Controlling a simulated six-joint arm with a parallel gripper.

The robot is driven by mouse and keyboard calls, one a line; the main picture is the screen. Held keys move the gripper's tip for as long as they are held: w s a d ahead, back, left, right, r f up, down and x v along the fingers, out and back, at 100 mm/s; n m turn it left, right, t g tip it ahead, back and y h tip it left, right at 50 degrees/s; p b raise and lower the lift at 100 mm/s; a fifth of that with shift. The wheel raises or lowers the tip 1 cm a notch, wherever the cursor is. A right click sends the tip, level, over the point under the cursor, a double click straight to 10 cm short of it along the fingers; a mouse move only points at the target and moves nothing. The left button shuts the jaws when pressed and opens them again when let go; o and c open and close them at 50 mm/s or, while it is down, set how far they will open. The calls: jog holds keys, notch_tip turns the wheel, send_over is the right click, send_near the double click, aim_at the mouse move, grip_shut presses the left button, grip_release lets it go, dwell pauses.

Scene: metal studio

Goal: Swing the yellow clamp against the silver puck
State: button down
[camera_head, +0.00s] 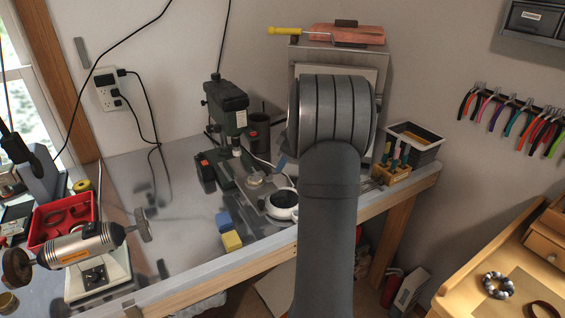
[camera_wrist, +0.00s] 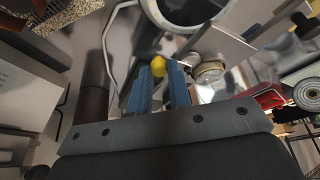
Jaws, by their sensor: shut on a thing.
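My gripper (camera_wrist: 165,82) has blue fingers and is shut on the yellow clamp (camera_wrist: 159,65), a small yellow piece showing at the fingertips in the wrist view. In the head view only a bit of blue finger (camera_head: 282,161) shows past my arm; the clamp is hidden there. The silver puck (camera_wrist: 210,74) is a round metal piece just right of the fingers in the wrist view, with a visible gap from the yellow piece. In the head view it appears as a silver disc (camera_head: 255,181) on a flat plate near the drill press.
The green drill press (camera_head: 228,115) stands behind the disc. A white bowl (camera_head: 284,206) sits just in front of it. Blue and yellow blocks (camera_head: 231,241), a bench grinder (camera_head: 85,245) and a red tray (camera_head: 65,219) are on the metal bench. Bare bench (camera_head: 178,225) lies left of the blocks.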

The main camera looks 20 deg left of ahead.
jog(key=s+m, duration=0.1)
jog(key=m, duration=0.1)
jog(key=m+t, duration=0.1)
jog(key=m, duration=0.1)
jog(key=s+d+m+t, duration=0.1)
jog(key=shift+s+m+h, duration=0.35)
jog(key=shift+m+h, duration=0.05)
jog(key=shift+s+a+m+t+h, duration=0.1)
jog(key=shift+s+m+t+h, duration=0.3)
jog(key=shift+m, duration=0.7)
jog(key=shift+s+a+m+t+h, duration=0.1)
jog(key=shift+s+m+t+h, duration=0.3)
jog(key=shift+m, duration=0.7)
jog(key=shift+s, duration=0.2)
jog(key=c, duration=1.3)
grip_release()
jog(key=shift+c, duration=0.2)
jog(key=shift+r, duration=0.1)
jog(key=v, duration=1.7)
jog(key=shift+d+r, duration=0.15)
jog(key=shift+d, duration=0.05)
